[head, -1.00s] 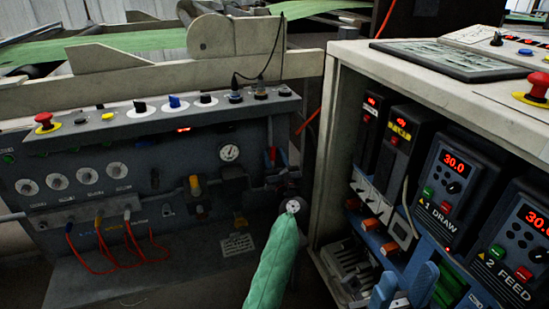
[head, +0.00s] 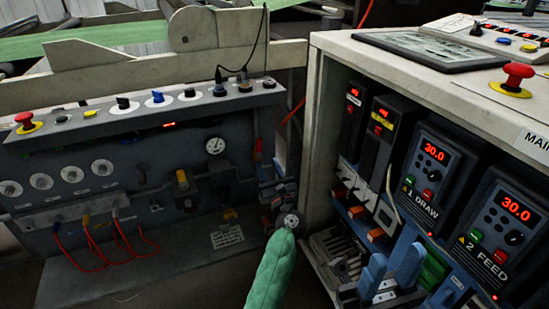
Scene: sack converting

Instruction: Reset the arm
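A green ribbed sleeve (head: 272,272), which looks like my forearm cover, rises from the bottom centre. A round pale disc (head: 291,220) shows at its tip. My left gripper seems to be in the dark clutter beyond this tip, in front of the panel's right end; its fingers do not show clearly. Two blue upright pieces (head: 389,275) stand apart low at the cabinet opening. I cannot tell whether they are my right gripper or cabinet parts. No part is clearly the task's arm. A red handle (head: 257,151) sits by the panel's right end.
A grey control panel (head: 90,140) with knobs, a gauge (head: 215,145) and red cables stands left. An open cabinet (head: 318,160) stands right, with drives reading 30.0 and a red stop button (head: 516,78) on top. A dark gap separates them.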

